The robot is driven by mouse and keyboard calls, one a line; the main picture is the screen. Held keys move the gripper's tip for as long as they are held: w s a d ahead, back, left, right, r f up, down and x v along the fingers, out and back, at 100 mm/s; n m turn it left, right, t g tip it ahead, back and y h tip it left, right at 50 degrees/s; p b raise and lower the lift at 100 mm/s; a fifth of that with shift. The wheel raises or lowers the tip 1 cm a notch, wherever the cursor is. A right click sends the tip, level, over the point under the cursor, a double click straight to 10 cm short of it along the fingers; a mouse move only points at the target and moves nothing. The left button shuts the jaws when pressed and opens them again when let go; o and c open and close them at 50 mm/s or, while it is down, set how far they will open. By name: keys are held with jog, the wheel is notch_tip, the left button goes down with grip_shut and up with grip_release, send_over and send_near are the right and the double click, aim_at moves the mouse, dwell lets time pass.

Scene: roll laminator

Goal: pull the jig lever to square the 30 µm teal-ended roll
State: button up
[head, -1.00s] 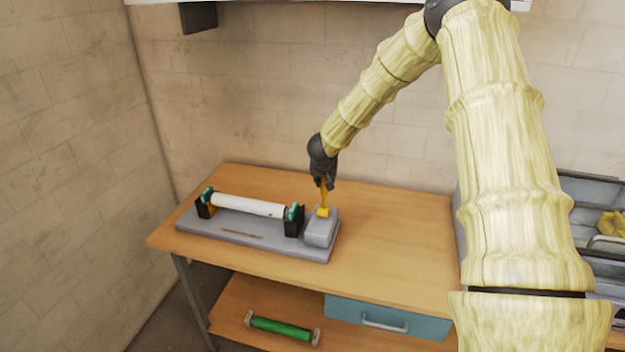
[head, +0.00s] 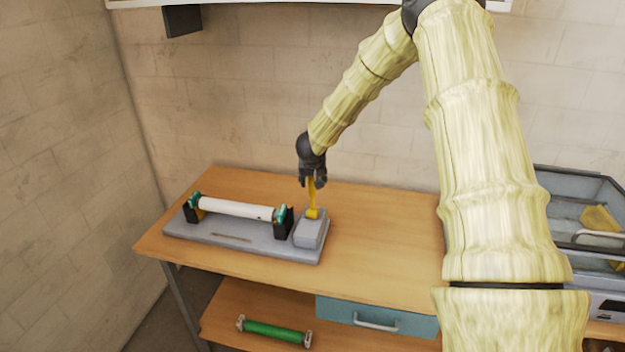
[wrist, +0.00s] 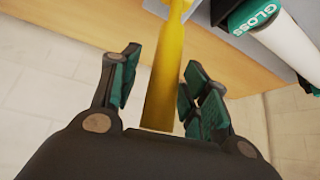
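The white roll (head: 238,208) with teal ends lies across two black supports on the grey jig base (head: 215,242), on the wooden bench. Its end in the wrist view (wrist: 285,42) shows a teal band marked GLOSS; no thickness label is readable. The yellow jig lever (head: 312,212) stands roughly upright from a grey block at the base's right end. My gripper (head: 313,181) is over the lever's upper part. In the wrist view, the lever (wrist: 166,75) runs between my open fingers (wrist: 162,66), with a clear gap on the left and a smaller one on the right.
A green roll (head: 275,331) lies on the lower shelf, left of a teal drawer (head: 376,317). A grey open bin (head: 567,190) with a yellow item stands at the right. The bench top right of the jig is clear. A wall stands close behind.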

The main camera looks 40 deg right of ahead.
jog(key=shift+a, duration=0.1)
jog(key=shift+s+a+r, duration=0.15)
jog(key=shift+s+r, duration=0.05)
jog(key=shift+r, duration=0.1)
jog(key=v, duration=1.1)
jog(key=shift+r, duration=0.1)
dwell(0.3)
